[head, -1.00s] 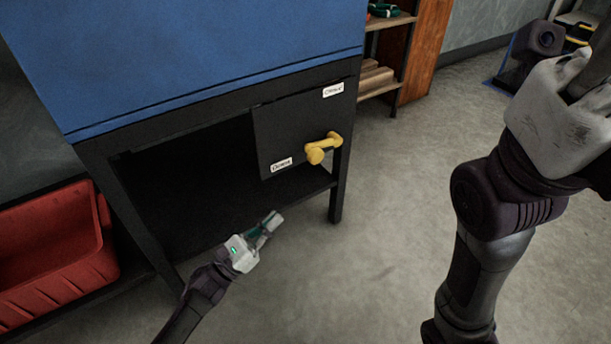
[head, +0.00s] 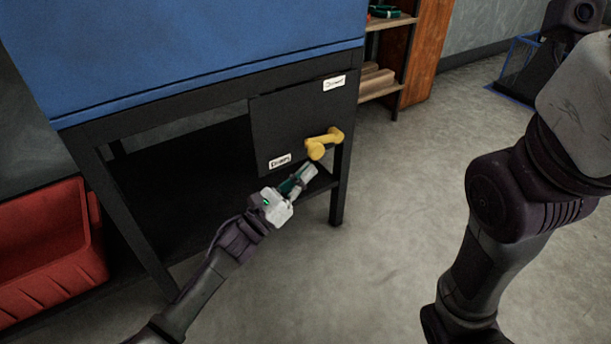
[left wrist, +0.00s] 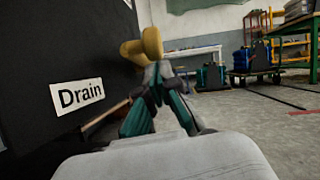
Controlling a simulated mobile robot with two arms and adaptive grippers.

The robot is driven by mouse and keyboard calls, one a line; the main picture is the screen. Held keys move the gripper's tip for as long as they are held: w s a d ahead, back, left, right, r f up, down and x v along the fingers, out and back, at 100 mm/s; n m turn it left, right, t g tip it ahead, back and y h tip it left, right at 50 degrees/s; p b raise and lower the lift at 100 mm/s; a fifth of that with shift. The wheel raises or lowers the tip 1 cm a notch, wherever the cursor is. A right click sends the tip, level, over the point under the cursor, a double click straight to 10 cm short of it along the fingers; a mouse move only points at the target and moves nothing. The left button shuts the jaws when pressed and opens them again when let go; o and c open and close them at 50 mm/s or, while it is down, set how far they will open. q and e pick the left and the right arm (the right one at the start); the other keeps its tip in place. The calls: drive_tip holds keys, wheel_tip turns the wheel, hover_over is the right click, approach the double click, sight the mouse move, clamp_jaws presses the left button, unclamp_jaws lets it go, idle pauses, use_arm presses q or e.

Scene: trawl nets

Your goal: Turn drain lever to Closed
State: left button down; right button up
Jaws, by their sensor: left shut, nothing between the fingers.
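The yellow drain lever (head: 324,143) is mounted on a dark panel (head: 298,125) under the blue tank. Its round knob end points to the lower left. White labels sit at the panel's upper right (head: 334,83) and lower left (head: 280,161); their words are hard to read in the head view. In the left wrist view one label (left wrist: 77,95) reads "Drain", and the lever (left wrist: 146,46) stands just beyond the fingertips. My left gripper (head: 308,174) is shut and empty, just below the lever's knob, seemingly apart from it. My right gripper is out of view.
A red bin (head: 45,245) stands at the left. A dark lower shelf and leg (head: 338,190) of the stand are close to my left gripper. A wooden shelf (head: 418,50) is behind. The grey floor (head: 395,210) at the right is clear.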

use_arm(q)
drive_tip(key=shift+w+r, duration=0.1)
drive_tip(key=shift+r, duration=0.2)
